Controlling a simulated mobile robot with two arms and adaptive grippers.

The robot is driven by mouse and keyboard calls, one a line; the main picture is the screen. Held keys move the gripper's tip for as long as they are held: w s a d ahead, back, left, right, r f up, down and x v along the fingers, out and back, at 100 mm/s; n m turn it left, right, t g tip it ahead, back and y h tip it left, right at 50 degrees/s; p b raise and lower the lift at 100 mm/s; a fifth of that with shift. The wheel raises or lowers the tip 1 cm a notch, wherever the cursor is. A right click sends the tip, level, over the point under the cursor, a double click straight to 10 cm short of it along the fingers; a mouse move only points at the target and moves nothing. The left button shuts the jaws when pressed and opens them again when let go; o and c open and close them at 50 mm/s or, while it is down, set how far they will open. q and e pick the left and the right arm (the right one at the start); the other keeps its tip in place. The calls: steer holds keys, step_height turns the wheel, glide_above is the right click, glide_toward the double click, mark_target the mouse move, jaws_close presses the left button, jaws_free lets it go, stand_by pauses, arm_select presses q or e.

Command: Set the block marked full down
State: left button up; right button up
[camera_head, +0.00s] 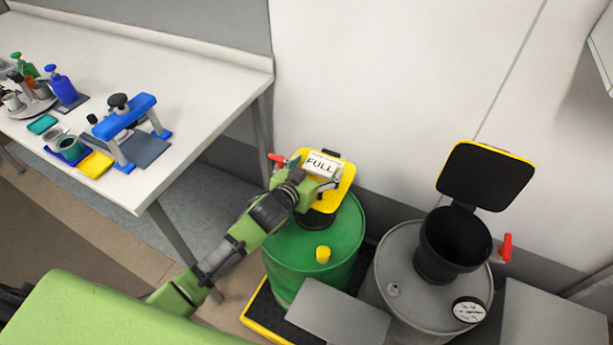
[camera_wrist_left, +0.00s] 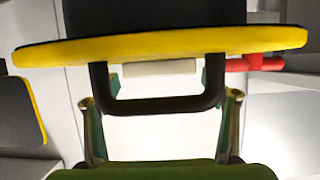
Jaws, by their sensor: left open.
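A pale strip that looks like the block (camera_wrist_left: 160,68) shows below the lid edge (camera_wrist_left: 160,46) in the left wrist view, partly hidden. My left gripper (camera_head: 316,183) is open at the block's near side. In the left wrist view its fingers (camera_wrist_left: 161,115) stand apart on either side of a black U-shaped handle (camera_wrist_left: 158,105), with nothing gripped between them. My right gripper is not in view.
A red valve handle (camera_head: 277,159) is close to the left gripper. The grey drum (camera_head: 425,295) with an open black funnel (camera_head: 455,238) and raised lid (camera_head: 485,176) stands to the right. A white workbench (camera_head: 190,75) with bottles and a blue stand is at left.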

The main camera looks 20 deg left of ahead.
arm_select(q)
steer(key=v, duration=1.1)
steer(key=s+a+f+g+y, duration=0.1)
steer(key=s+f+g, duration=0.2)
steer(key=s, duration=0.6)
steer(key=s+a+f+g+y, duration=0.1)
steer(key=s+a+f+g, duration=0.2)
steer(key=s, duration=0.6)
steer(key=s+f+g, duration=0.3)
steer(key=s+g, duration=0.1)
steer(key=s, duration=0.5)
step_height(320, 180, down, 24)
steer(key=s+a+f+g, duration=0.2)
steer(key=s+a+f, duration=0.1)
steer(key=s+f, duration=1.4)
steer(key=shift+s+f+y, duration=0.3)
steer(key=shift+s+f, duration=0.1)
steer(key=shift+f, duration=0.3)
steer(key=shift+a, duration=0.1)
